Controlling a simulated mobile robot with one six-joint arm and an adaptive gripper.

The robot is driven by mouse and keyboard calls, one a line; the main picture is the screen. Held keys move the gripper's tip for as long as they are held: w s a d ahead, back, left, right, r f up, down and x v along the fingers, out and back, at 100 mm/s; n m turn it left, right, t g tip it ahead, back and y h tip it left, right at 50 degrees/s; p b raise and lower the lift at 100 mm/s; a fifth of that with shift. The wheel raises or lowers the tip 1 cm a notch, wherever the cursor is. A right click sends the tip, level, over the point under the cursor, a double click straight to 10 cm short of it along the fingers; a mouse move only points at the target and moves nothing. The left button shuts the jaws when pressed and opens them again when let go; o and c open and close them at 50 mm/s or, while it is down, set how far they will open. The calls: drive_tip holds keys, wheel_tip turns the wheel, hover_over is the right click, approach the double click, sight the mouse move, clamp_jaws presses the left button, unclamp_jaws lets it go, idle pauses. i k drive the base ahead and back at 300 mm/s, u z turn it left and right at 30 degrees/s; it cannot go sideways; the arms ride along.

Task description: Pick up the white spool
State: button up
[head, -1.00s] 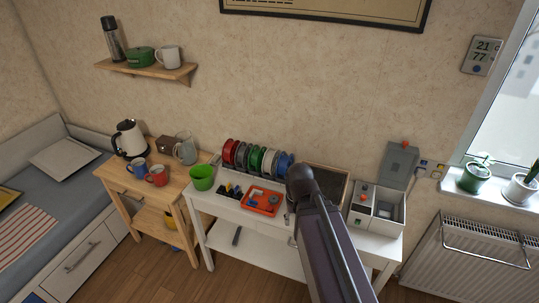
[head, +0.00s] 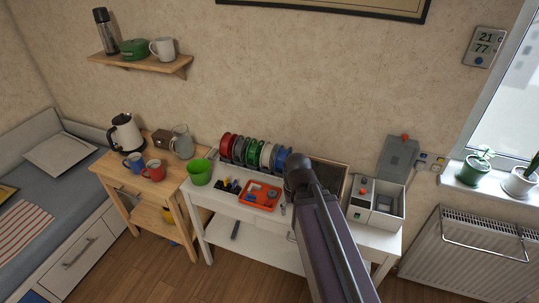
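The white spool (head: 266,157) stands upright in a row of spools at the back of the white table (head: 218,229). A green spool (head: 252,152) is on its left and a blue spool (head: 281,160) on its right. My arm crosses the lower right of the head view, its rounded dark end showing just right of the blue spool. My gripper cannot be seen in this view.
An orange tray (head: 260,206) with small parts lies in front of the spools. A green cup (head: 200,172) is at the left end, and a grey-white box (head: 377,202) at the right. A wooden side table (head: 150,193) adjoins on the left.

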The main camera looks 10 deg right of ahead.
sight(268, 152)
drive_tip(key=z, duration=0.05)
drive_tip(key=k, duration=0.65)
drive_tip(key=z, duration=0.35)
drive_tip(key=i, duration=1.2)
drive_tip(key=z, duration=0.45)
